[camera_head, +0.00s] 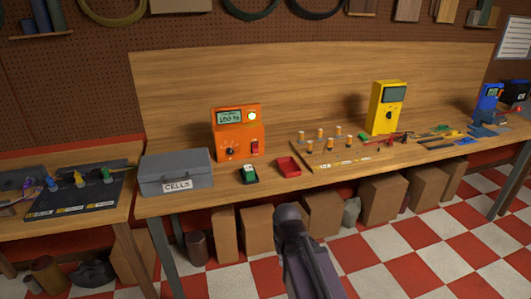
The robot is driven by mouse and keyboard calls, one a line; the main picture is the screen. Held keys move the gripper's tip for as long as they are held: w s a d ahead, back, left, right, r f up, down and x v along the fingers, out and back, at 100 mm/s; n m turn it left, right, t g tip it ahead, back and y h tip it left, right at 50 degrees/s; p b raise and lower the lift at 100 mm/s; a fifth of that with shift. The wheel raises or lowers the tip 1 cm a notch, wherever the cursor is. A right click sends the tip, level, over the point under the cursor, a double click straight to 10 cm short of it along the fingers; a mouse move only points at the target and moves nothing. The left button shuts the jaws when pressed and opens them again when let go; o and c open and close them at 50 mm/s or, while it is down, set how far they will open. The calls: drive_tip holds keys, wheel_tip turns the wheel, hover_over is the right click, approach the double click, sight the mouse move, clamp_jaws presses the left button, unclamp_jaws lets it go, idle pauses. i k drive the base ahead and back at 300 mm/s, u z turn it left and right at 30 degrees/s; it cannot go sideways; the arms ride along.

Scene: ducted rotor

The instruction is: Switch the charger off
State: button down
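An orange charger (240,139) stands on the wooden bench, left of the middle. Its small display (230,117) appears to read 100 %. A round lamp (252,116) beside the display glows pale yellow-green. A red switch (255,146) is low on its right front, and a dark knob (230,152) is low on its left front. I cannot tell the switch's position at this size. A dark part of my arm shows at the bottom middle, in front of the bench. No gripper fingers are visible.
A grey CELLS box (176,172) is left of the charger. A small dark-and-green item (248,173) and a red tray (287,166) lie in front. Several orange-topped cylinders and a yellow meter (385,108) are to the right. Boxes fill the space under the bench.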

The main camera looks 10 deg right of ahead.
sight(254, 145)
drive_tip(key=u, duration=1.15)
drive_tip(key=k, duration=0.1)
drive_tip(key=z, duration=2.7)
drive_tip(key=i, duration=0.7)
drive_tip(key=u, duration=3.8)
drive_tip(key=i, duration=0.1)
drive_tip(key=z, duration=1.95)
